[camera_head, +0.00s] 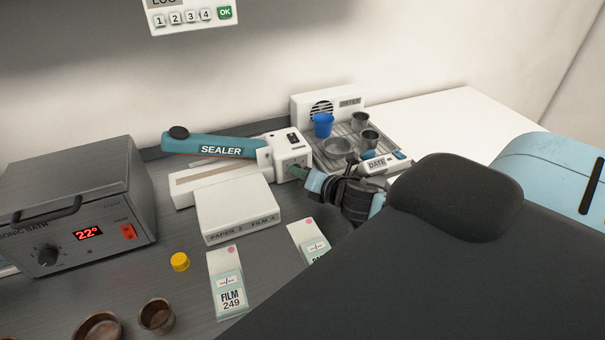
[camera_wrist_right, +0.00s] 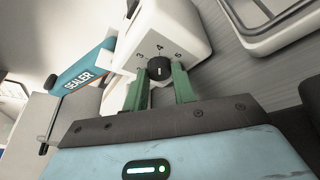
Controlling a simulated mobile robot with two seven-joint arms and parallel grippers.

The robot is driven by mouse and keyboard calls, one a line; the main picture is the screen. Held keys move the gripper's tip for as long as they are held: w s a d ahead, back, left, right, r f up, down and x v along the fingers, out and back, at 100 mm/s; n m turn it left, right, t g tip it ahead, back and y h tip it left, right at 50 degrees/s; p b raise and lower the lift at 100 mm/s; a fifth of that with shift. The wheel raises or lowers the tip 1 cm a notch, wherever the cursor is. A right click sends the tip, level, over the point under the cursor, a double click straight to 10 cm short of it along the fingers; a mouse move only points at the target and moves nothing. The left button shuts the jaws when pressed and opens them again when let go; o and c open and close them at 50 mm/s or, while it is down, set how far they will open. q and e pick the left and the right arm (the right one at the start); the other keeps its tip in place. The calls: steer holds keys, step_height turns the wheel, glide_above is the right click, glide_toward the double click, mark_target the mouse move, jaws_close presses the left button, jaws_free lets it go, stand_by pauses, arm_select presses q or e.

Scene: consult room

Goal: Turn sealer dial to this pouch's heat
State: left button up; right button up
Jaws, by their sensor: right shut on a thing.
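The sealer (camera_head: 225,148), white with a teal lever arm, stands at the back of the counter. Its black dial (camera_wrist_right: 159,68) shows in the right wrist view on the white end face, with 3, 4 and 5 printed around it. A pale mark on the dial looks roughly upright, towards 4. My right gripper (camera_head: 297,174) has its green fingers (camera_wrist_right: 160,88) shut on the dial, one each side. A pouch marked FILM 249 (camera_head: 227,285) lies in front; a second pouch (camera_head: 306,240) is partly hidden. The white box (camera_head: 238,205) reads PAPER 2, FILM 4. My left gripper is out of view.
An ultrasonic bath (camera_head: 75,215) showing 22° stands left. A yellow cap (camera_head: 180,262) and brown bowls (camera_head: 156,316) are in front. A dryer rack with cups (camera_head: 350,150) and a DATE device (camera_head: 378,166) lie near my right arm.

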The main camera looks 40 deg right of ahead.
steer(key=o, duration=0.7)
